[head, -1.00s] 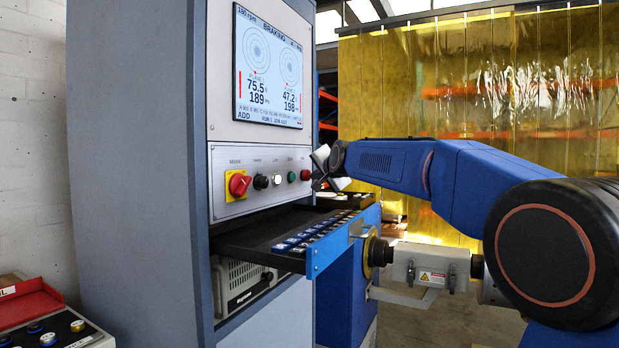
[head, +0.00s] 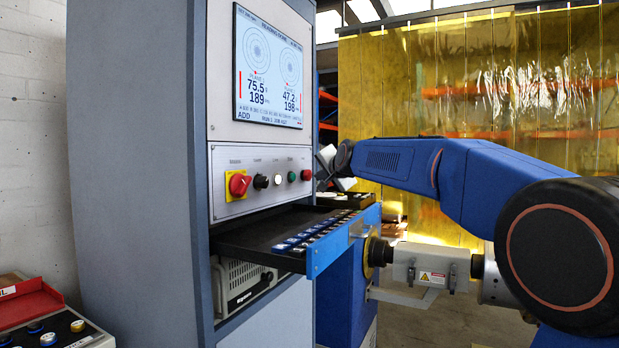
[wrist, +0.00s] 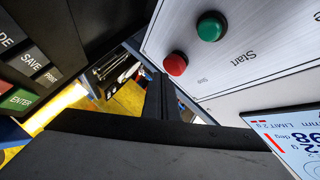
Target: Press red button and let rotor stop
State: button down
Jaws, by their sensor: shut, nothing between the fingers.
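The red button (head: 306,174) is at the right end of the button row on the cabinet's control panel (head: 262,205). In the wrist view the red button (wrist: 175,64) sits beside the green button (wrist: 210,26), marked Start. My gripper (head: 321,183) is just right of the red button in the head view, with a small gap between them. In the wrist view my dark shut fingers (wrist: 157,90) point up toward the button's left side and hold nothing. The screen (head: 268,68) shows 75.5 g at 189 deg and 47.2 at 198. I cannot make out the rotor.
An open drawer (head: 245,245) with keys juts out below the panel, under my gripper. A dark keypad (wrist: 30,60) is close by in the wrist view. Yellow strip curtains (head: 480,90) hang behind.

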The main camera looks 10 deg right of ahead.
jog(key=shift+s+d, duration=0.75)
jog(key=shift+d, duration=0.3)
jog(key=shift+s+d, duration=0.75)
jog(key=shift+d, duration=0.25)
